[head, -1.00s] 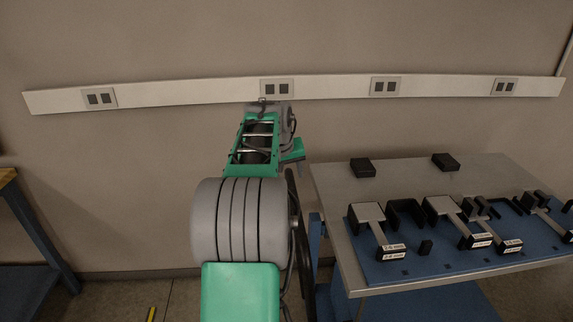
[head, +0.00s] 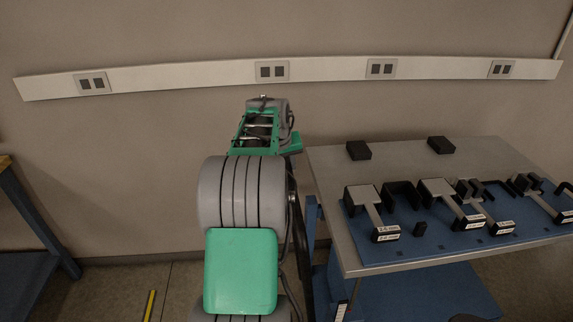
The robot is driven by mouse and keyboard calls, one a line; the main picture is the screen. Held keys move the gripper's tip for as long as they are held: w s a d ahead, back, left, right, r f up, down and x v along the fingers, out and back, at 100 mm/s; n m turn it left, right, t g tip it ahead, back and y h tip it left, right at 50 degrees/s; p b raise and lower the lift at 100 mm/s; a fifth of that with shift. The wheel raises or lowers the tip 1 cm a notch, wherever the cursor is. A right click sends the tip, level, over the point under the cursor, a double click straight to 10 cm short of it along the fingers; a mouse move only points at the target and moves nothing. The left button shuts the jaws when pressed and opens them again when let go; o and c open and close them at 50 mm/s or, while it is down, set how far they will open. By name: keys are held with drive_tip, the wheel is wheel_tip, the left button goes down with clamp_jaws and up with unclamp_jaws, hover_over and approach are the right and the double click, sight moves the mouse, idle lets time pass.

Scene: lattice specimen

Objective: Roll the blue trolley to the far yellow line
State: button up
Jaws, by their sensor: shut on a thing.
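The blue trolley (head: 322,240) stands at right, with a grey top (head: 330,186), blue legs and a blue lower shelf (head: 420,295). My arm reaches forward left of it, its far end beside the trolley's left back corner. My gripper's fingers are hidden behind the arm, so I see neither them nor what they touch. A short yellow line (head: 150,305) shows on the floor at lower left, cut by the bottom edge. I cannot tell whether it is the far one.
A blue board (head: 440,245) with several grey and black fixtures lies on the trolley top, with two black blocks (head: 359,150) behind. A blue-legged bench (head: 40,225) stands at far left. Bare floor (head: 120,280) lies between. The wall with a socket rail (head: 190,77) closes the back.

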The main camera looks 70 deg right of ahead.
sight(373, 173)
clamp_jaws()
idle(0.8)
drive_tip(key=shift+s+d, duration=0.1)
